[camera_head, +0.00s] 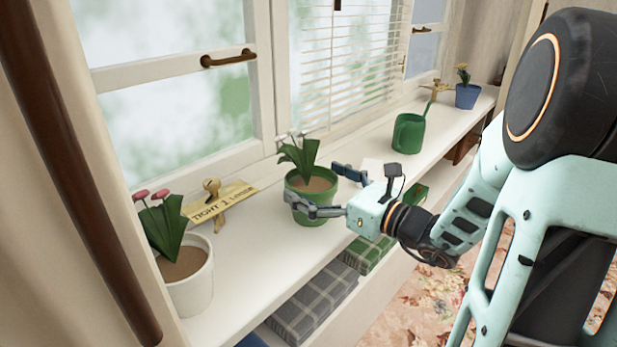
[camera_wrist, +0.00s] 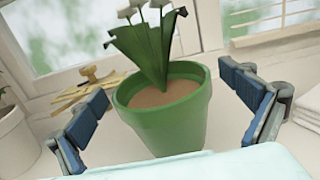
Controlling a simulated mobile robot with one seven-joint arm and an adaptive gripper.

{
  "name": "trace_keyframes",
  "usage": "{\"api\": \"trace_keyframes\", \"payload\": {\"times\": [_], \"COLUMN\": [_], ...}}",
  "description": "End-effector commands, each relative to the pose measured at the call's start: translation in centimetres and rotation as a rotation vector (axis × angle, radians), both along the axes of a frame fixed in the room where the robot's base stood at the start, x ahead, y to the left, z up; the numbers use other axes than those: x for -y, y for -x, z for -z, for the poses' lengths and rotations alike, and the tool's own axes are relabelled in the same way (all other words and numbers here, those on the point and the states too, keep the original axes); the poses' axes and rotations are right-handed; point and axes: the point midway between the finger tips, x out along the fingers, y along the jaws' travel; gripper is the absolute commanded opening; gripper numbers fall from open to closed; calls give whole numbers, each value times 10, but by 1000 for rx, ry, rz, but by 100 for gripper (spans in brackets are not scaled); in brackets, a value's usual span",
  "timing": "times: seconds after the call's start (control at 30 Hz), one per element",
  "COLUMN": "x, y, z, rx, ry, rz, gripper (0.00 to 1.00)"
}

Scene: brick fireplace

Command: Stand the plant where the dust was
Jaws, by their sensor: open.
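A green pot with a white-flowered plant (camera_head: 311,192) stands upright on the white window sill (camera_head: 255,270). It also fills the middle of the wrist view (camera_wrist: 170,118). My gripper (camera_head: 325,190) is open, with one finger on either side of this pot. In the wrist view my gripper (camera_wrist: 168,120) shows a gap between each finger and the pot. A white pot with a pink-flowered plant (camera_head: 188,275) stands at the near left of the sill. A blue pot with a yellow-flowered plant (camera_head: 467,94) stands at the far end. I see no clear dust patch.
A brass window latch with a "TIGHT / LOOSE" plate (camera_head: 220,201) lies between the white and green pots. A green watering can (camera_head: 410,131) stands farther along the sill. Folded plaid cloths (camera_head: 313,300) lie below the sill's front edge. A window handle (camera_head: 229,59) sticks out above.

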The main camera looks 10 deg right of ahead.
Motion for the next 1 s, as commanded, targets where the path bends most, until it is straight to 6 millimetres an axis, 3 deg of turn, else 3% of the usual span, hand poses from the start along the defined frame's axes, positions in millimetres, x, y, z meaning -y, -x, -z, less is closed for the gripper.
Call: {"api": "trace_keyframes", "payload": {"times": [0.3, 0.5, 1.0], "x": [42, 57, 62], "y": [55, 78, 85], "z": [-3, -2, -1], "rx": [0, 0, 0], "ry": [-2, -1, -1], "rz": [5, 2, 0], "gripper": [97, 97, 97]}}
